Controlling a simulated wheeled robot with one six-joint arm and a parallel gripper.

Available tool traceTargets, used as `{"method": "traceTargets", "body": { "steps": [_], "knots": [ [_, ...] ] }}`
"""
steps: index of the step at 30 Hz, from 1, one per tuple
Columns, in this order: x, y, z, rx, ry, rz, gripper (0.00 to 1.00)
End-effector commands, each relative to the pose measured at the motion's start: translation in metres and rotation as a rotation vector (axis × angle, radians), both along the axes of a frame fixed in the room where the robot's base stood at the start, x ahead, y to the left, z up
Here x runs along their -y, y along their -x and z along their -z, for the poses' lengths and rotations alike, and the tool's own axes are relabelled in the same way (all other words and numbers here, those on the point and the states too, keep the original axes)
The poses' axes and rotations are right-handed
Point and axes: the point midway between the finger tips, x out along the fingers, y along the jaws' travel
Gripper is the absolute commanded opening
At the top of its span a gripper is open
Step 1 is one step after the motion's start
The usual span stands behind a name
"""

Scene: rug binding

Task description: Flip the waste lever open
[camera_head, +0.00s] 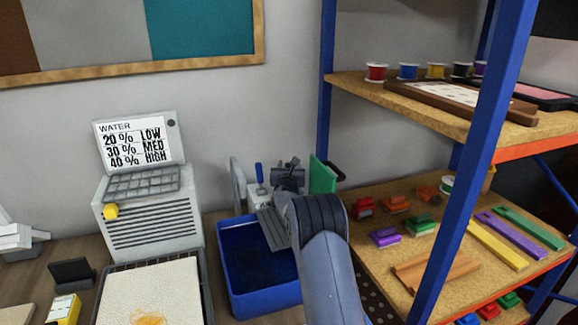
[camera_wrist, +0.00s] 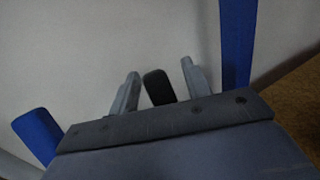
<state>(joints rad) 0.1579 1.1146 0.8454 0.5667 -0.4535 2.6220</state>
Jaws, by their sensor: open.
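My gripper (camera_head: 290,172) is at the back of the bench, above the far right of the blue bin. In the wrist view its two grey fingers (camera_wrist: 157,88) stand apart. A black rounded handle end (camera_wrist: 158,87) shows between them, with gaps on both sides; it may be the waste lever. Whether it lies between the fingers or beyond them I cannot tell. A small upright blue handle (camera_head: 259,172) stands on a white box left of my gripper. My arm hides part of this area.
The blue bin (camera_head: 235,262) stands below my gripper. A grey device with a WATER screen (camera_head: 139,141) is to the left. The shelf's blue post (camera_head: 328,75) rises close on the right, also in the wrist view (camera_wrist: 238,45). The wall is behind.

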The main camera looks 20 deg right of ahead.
Motion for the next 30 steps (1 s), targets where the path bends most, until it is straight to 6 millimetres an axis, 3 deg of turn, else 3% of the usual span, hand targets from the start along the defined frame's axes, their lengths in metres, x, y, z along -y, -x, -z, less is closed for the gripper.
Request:
{"method": "traceTargets", "body": {
  "steps": [7, 23, 30],
  "knots": [
    [0.0001, -0.0002, 0.0005, -0.001, 0.000, 0.000, 0.45],
    [-0.0005, -0.0002, 0.0004, -0.001, 0.000, -0.001, 0.02],
    [-0.0007, -0.0003, 0.0006, 0.000, -0.001, -0.001, 0.00]
  ]
}}
